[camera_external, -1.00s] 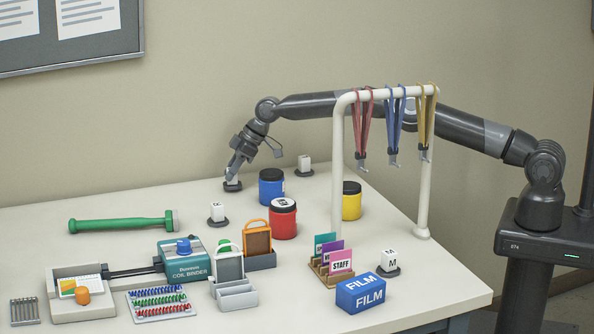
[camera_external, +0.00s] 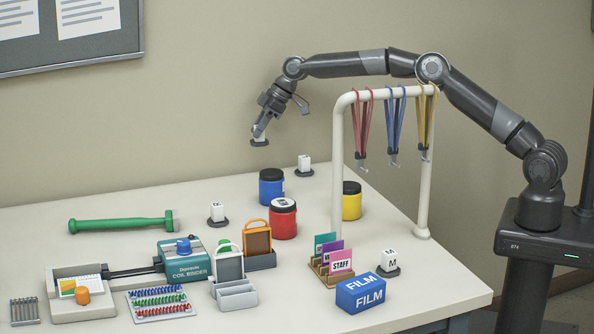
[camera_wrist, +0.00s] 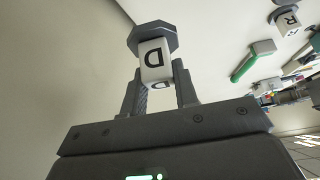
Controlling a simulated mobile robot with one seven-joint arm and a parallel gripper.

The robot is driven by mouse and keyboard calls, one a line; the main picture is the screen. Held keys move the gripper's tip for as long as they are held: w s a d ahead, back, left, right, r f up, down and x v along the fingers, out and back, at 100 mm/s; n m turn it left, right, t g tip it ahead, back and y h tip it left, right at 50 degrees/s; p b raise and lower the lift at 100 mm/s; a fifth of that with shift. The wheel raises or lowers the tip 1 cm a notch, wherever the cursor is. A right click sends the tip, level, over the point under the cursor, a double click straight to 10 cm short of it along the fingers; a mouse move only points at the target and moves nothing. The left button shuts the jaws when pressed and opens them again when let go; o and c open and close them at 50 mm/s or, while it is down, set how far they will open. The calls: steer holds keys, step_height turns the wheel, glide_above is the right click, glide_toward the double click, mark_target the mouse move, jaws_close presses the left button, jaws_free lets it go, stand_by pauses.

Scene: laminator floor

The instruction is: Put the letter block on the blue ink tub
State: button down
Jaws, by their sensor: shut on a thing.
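My gripper (camera_external: 262,127) is shut on a white letter block (camera_wrist: 154,63) marked D, with a dark grey base. It holds the block in the air above the back of the table, up and to the left of the blue ink tub (camera_external: 272,188). In the external view the held block (camera_external: 259,138) is partly hidden by the fingers. The blue tub has a black lid and stands upright with nothing on it. Other letter blocks stand on the table: one (camera_external: 217,212) left of the tubs, one (camera_external: 304,165) behind them, and one marked M (camera_external: 389,260) at the right.
A red tub (camera_external: 283,220) stands in front of the blue one; a yellow tub (camera_external: 351,201) is to its right. A green-handled tool (camera_external: 118,225) lies at left.

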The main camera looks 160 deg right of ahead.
steer(key=w+a+r+n+t, duration=0.1)
steer(key=w+a+r+n, duration=0.15)
steer(key=a+r, duration=0.85)
glide_above(271, 172)
steer(key=shift+y, duration=0.4)
step_height(271, 172, down, 9)
steer(key=shift+a+r, duration=0.1)
steer(key=shift+r, duration=0.1)
steer(key=shift+f, duration=2.05)
steer(key=shift+f, duration=0.15)
steer(key=c, duration=1.1)
jaws_free()
